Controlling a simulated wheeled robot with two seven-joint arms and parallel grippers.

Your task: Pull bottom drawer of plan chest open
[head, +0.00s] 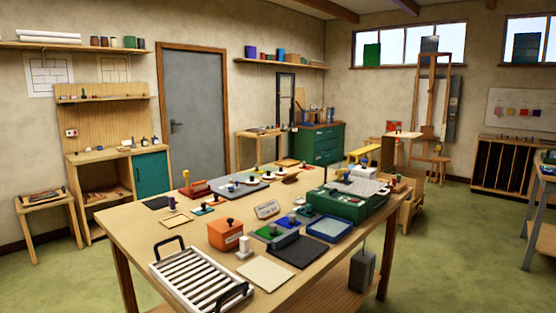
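A dark green chest with drawers (322,142), the only thing here that looks like a plan chest, stands far off against the back wall, right of the doorway. Its drawer fronts look shut. Its bottom drawer (324,159) is small at this distance, and the lower left of the chest is partly hidden by things on the near table. Neither of my grippers is in view.
A yellow stool (362,152) stands right of the chest. Green floor is open at right.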

